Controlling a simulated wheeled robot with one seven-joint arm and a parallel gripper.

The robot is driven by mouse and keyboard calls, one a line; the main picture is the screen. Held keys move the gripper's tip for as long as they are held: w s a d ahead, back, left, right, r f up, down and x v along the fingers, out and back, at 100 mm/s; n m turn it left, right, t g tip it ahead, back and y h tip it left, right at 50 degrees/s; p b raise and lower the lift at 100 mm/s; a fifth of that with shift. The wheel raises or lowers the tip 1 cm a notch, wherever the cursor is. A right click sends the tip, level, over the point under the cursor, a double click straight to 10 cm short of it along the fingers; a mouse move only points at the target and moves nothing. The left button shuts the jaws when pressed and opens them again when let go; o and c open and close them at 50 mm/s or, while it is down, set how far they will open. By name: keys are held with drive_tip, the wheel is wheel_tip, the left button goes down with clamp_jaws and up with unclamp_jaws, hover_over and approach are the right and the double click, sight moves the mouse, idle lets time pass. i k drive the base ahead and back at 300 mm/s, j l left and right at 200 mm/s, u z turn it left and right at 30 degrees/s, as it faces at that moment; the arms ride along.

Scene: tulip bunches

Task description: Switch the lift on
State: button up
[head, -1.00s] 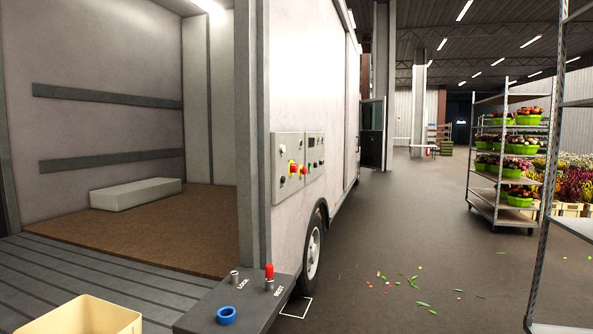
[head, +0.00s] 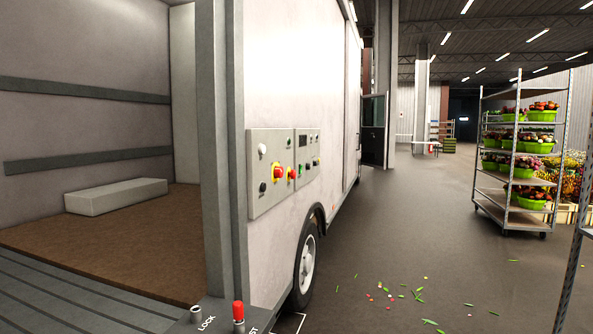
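The truck's side wall carries a grey control panel (head: 271,172) in two plates. The left plate has a white knob near the top, a black knob lower down, and a red and yellow knob (head: 278,172). A red knob (head: 292,174) sits at the joint with the right plate, which has a dark display and small buttons. At the bottom edge, a red-capped lever (head: 238,312) and a grey lever (head: 196,314) marked LOCK stand on a dark ledge. Which control is the lift switch I cannot tell. My gripper is not in view.
The open cargo bay has a brown floor (head: 110,237) and a white block (head: 116,196). A flower trolley (head: 512,160) stands at right, and a trolley post (head: 573,270) is close at the right edge. Petals and leaves (head: 410,298) are scattered on the otherwise clear floor.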

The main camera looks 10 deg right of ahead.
sight(279, 172)
drive_tip(key=i+l, duration=0.25)
drive_tip(key=i, duration=0.2)
drive_tip(key=i+l, duration=0.3)
drive_tip(key=i, duration=0.15)
drive_tip(key=i+l, duration=0.3)
drive_tip(key=i, duration=0.15)
drive_tip(key=i+l+z, duration=0.1)
drive_tip(key=i+l, duration=0.15)
drive_tip(key=i, duration=0.2)
drive_tip(key=i+l, duration=0.25)
drive_tip(key=i, duration=0.2)
drive_tip(key=i+l, duration=0.25)
drive_tip(key=i, duration=0.2)
